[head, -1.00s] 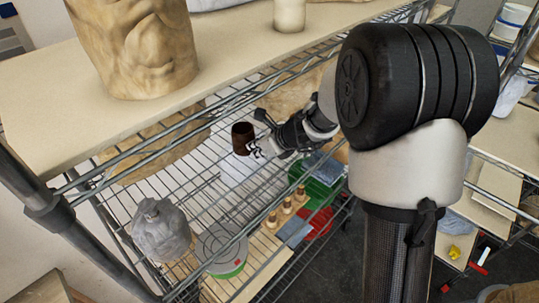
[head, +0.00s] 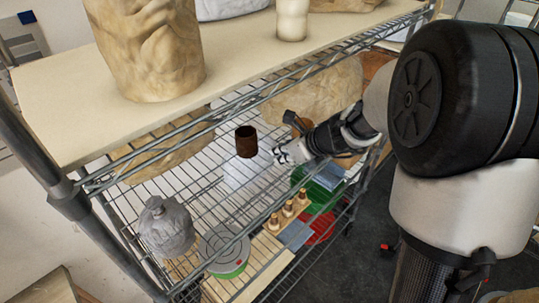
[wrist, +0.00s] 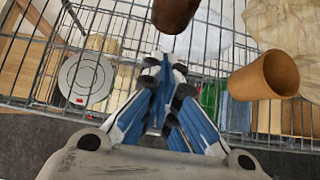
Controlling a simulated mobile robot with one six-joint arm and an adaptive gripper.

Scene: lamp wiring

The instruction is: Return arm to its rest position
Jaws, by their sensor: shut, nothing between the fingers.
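My gripper (head: 281,154) is shut and empty in the head view, just right of a dark brown cup (head: 246,141) on the wire shelf. A gap shows between them. In the wrist view, my gripper's fingertips (wrist: 163,68) meet over the wire grid. The dark cup (wrist: 174,12) is cut off at the top edge there.
A grey bag (head: 166,228), a round white-and-green container (head: 224,250) and a wooden block with pegs (head: 288,212) sit lower.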

